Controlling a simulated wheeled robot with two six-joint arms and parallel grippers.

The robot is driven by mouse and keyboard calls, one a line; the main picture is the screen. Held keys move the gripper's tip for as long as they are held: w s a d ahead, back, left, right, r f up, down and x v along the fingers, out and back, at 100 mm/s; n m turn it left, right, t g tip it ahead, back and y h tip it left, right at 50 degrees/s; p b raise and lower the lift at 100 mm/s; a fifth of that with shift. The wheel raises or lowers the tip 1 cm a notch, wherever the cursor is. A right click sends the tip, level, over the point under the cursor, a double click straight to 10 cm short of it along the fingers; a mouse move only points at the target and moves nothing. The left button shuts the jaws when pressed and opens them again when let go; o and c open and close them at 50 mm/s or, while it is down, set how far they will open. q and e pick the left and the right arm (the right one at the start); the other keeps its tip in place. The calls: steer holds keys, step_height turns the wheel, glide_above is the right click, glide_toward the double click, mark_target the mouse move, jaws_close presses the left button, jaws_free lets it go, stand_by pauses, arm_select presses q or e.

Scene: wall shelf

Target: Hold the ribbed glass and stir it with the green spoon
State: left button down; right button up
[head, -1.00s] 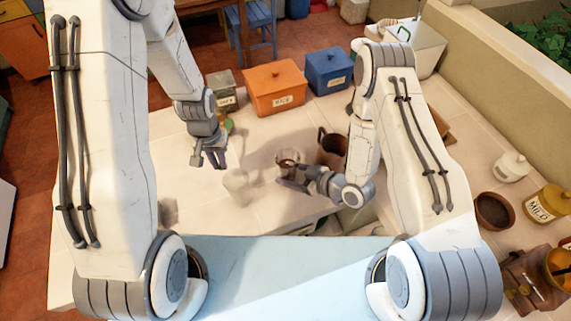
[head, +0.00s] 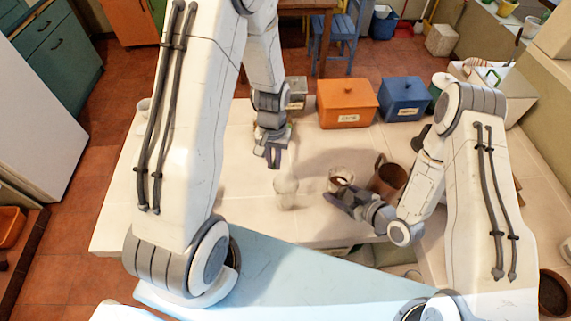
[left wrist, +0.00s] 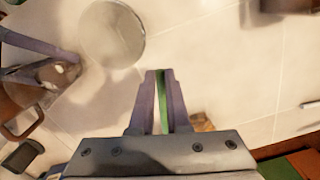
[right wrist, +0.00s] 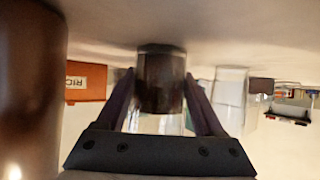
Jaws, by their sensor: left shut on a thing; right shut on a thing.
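My left gripper (head: 273,158) is shut on the green spoon (left wrist: 164,112), a thin green strip between its fingers in the left wrist view; I cannot make the spoon out in the head view. My right gripper (head: 338,193) is shut on a glass (head: 341,177) with dark contents, which I take for the ribbed glass; its ribs are not clear. This glass also shows between the fingers in the right wrist view (right wrist: 160,85). The left gripper is up and to the left of it in the head view, apart from it.
A clear glass (head: 285,187) stands between the grippers. A brown mug (head: 388,180) stands close to the right gripper. Orange (head: 348,103) and blue (head: 405,98) canisters stand at the back. The left part of the counter is mostly clear.

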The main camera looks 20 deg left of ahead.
arm_select(q)
steer(key=w+d+r+n+h, duration=0.1)
steer(key=d+r+n+h, duration=0.6)
steer(key=r, duration=0.4)
steer(key=w+d+r+n+h, duration=0.1)
steer(key=d+r+n+h, duration=0.7)
steer(key=r, duration=0.4)
steer(key=n+h, duration=0.1)
steer(key=h, duration=0.1)
steer(key=shift+w+d+r+n+t+h, duration=0.15)
steer(key=shift+d+n+t+h, duration=0.15)
steer(key=shift+n+h, duration=0.1)
steer(key=shift+a, duration=0.1)
step_height(320, 180, down, 13)
steer(key=shift+a, duration=0.2)
stand_by(0.5)
steer(key=shift+s+d, duration=0.2)
steer(key=shift+s, duration=0.1)
